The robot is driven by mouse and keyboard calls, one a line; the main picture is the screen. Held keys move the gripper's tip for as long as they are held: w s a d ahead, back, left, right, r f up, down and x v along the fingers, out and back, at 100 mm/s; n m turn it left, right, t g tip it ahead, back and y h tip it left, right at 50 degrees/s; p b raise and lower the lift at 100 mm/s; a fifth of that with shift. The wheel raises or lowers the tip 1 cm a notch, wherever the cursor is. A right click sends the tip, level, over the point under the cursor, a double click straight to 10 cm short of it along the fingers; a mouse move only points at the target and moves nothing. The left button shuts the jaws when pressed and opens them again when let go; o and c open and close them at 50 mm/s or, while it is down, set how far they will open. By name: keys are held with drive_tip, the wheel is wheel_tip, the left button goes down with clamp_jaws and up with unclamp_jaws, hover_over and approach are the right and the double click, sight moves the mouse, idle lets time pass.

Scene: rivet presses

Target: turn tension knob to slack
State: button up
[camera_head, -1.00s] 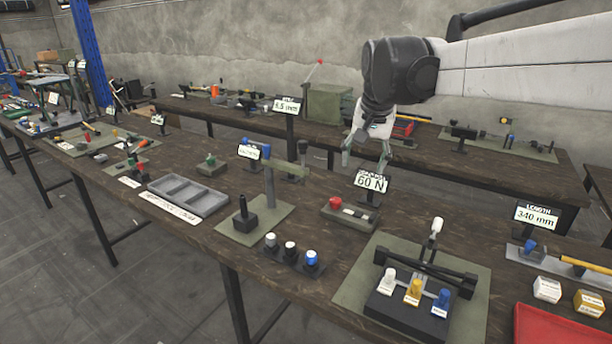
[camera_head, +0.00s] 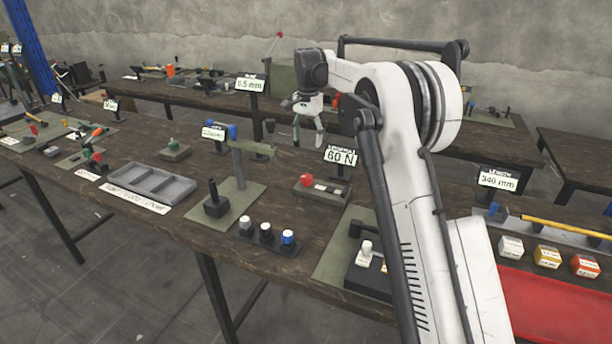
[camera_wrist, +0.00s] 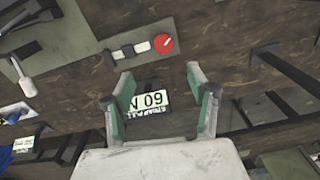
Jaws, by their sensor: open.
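A red knob (camera_head: 306,180) sits on the left end of a low green block (camera_head: 322,189) on the table, in front of a "60 N" sign (camera_head: 340,156). In the wrist view the red knob (camera_wrist: 163,43) shows a pale mark on its face, with pale pieces beside it on the block. My gripper (camera_head: 308,127) is above and behind the block, near the sign. In the wrist view my gripper (camera_wrist: 159,72) is open and empty, with the sign (camera_wrist: 146,104) between its fingers and the knob beyond the fingertips, apart from them.
A green plate (camera_head: 240,203) with a post stands left of the block. A strip with several capped buttons (camera_head: 266,236) lies in front. A grey tray (camera_head: 151,184) is farther left. A red tray (camera_head: 550,305) lies at right.

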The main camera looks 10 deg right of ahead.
sight(307, 176)
drive_tip(key=f, duration=0.5)
drive_tip(key=w+f, duration=0.1)
drive_tip(key=f, duration=1)
drive_tip(key=shift+w, duration=0.35)
drive_tip(key=c, duration=1.1)
